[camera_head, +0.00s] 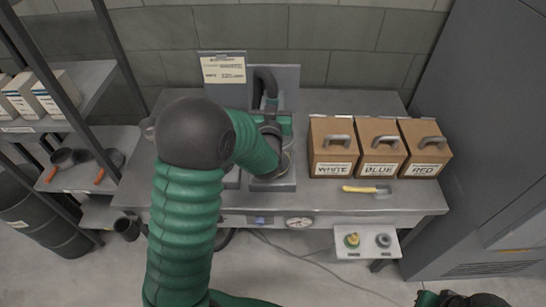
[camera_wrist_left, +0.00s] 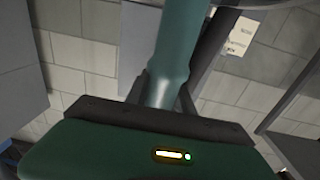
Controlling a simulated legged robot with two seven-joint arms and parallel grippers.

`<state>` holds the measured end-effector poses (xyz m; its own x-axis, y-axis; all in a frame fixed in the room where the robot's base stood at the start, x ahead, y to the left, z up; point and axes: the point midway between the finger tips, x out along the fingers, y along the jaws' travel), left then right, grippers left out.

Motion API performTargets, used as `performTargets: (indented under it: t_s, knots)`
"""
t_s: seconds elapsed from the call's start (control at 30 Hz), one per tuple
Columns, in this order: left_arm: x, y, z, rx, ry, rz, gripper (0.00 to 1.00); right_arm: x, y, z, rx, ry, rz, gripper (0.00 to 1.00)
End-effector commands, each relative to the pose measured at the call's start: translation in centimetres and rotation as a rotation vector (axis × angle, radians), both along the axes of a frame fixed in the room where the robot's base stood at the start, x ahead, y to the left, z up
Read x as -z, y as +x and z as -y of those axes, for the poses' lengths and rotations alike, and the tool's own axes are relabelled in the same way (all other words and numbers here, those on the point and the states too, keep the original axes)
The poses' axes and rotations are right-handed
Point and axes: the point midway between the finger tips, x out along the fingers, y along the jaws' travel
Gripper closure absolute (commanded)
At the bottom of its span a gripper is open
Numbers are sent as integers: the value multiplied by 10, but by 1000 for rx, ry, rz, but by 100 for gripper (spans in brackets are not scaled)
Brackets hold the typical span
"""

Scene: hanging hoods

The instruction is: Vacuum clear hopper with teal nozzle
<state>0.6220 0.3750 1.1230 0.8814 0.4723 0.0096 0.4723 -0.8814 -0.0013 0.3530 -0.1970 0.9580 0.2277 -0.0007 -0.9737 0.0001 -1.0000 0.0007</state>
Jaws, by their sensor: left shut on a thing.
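In the left wrist view, my left gripper (camera_wrist_left: 163,96) is shut around a teal tube, the teal nozzle (camera_wrist_left: 172,48). The tube runs up between the two dark fingers to a grey rounded rim at the top of the picture. In the head view, my green left arm reaches over the bench and covers its middle, hiding the fingers. A black curved hose (camera_head: 265,82) rises behind the arm's end. I cannot make out the clear hopper. Only a green and black part of my right arm shows at the bottom right; its fingers are out of view.
On the grey bench (camera_head: 390,198) stand boxes labelled WHITE (camera_head: 333,148), BLUE (camera_head: 379,148) and RED (camera_head: 424,148). A yellow-handled scoop (camera_head: 367,189) lies before them. Shelves (camera_head: 85,85) stand left, a tall grey cabinet (camera_head: 490,130) right. A small shelf (camera_head: 368,245) juts from the front.

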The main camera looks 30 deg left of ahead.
Motion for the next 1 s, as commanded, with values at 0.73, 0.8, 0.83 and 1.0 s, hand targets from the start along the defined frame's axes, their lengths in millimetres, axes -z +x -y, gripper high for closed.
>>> performTargets:
  t_s: [0.73, 0.8, 0.83, 1.0]
  knots:
    - [11, 0, 0, 0, 1, 2, 100, 11, 0, 0, 0, 0, 0, 100]
    - [12, 0, 0, 0, 1, 2, 100, 12, 0, 0, 0, 0, 0, 100]
    - [12, 0, 0, 0, 1, 2, 100, 13, 0, 0, 0, 0, 0, 100]
    - [15, 0, 0, 0, 1, 2, 100, 15, 0, 0, 0, 0, 0, 100]
